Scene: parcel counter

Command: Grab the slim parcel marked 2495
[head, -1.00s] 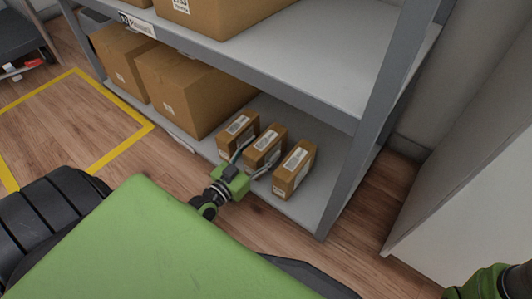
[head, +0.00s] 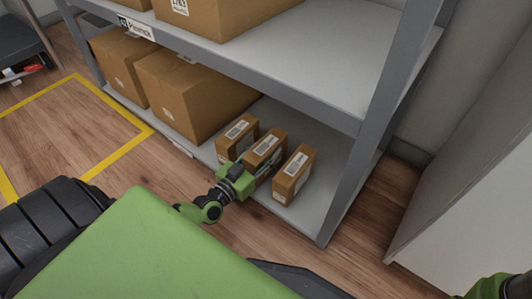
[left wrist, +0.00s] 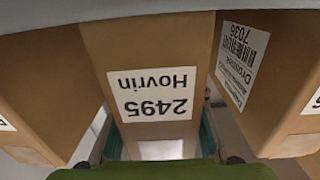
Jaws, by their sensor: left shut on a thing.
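The slim parcel marked 2495 (left wrist: 145,55) is a brown box that fills the middle of the left wrist view. Its white label reads "2495 Hovrin" upside down. In the head view it is the middle one of three slim parcels (head: 265,146) standing on the lower shelf. My left gripper (head: 254,173) is at the front of this parcel and is shut on it, with a finger along each side in the left wrist view (left wrist: 158,140). The right gripper is out of view; only a green bit of my right arm shows at the lower right corner.
Slim parcels stand close on both sides, one left (head: 238,137) and one right (head: 293,175). Large cartons (head: 190,95) stand further left on the lower shelf (head: 310,212). The upper shelf (head: 300,72) overhangs, and a grey post (head: 365,150) rises at right.

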